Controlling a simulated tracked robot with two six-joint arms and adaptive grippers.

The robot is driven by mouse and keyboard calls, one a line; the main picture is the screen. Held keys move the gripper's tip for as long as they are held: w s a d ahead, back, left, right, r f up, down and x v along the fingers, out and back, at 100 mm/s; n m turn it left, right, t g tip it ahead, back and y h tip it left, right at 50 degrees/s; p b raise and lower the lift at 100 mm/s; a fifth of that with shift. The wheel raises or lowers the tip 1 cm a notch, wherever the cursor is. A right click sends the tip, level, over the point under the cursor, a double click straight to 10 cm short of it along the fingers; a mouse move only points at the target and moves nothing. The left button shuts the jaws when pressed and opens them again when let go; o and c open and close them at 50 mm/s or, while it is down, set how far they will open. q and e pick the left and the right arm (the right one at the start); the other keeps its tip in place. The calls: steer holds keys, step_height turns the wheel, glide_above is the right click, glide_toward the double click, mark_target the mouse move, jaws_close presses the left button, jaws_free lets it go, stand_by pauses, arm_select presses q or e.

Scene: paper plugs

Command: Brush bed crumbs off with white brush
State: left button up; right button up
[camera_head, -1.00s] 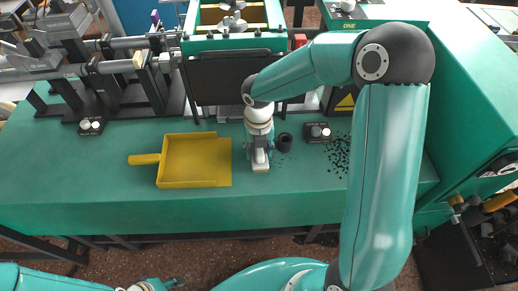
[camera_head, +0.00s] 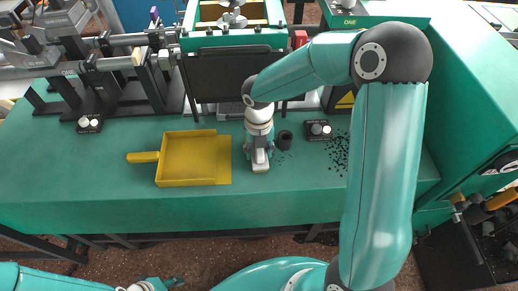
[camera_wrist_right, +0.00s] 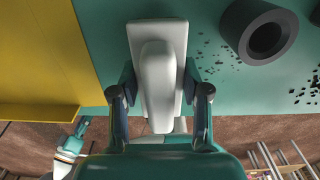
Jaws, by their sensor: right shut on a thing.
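The white brush (camera_wrist_right: 157,70) is held between the fingers of my right gripper (camera_wrist_right: 160,92) in the wrist view. In the head view the brush (camera_head: 261,167) shows below my right gripper (camera_head: 260,148), low at the green bed between the yellow dustpan and a black cup. Whether its bristles touch the bed is hidden. Dark crumbs (camera_head: 338,150) lie scattered on the green bed (camera_head: 300,195), mostly at the right near my arm. A few crumbs (camera_wrist_right: 215,55) lie between the brush and the cup. My left gripper (camera_head: 172,282) is at the bottom edge, small and away from the bed.
The yellow dustpan (camera_head: 195,160) lies left of the brush, its handle pointing left. The black cup (camera_head: 285,140) stands close on the brush's right. A small black box with two knobs (camera_head: 318,130) sits behind the crumbs. The bed's front strip is clear.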

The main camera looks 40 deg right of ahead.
steer(key=shift+f, duration=0.35)
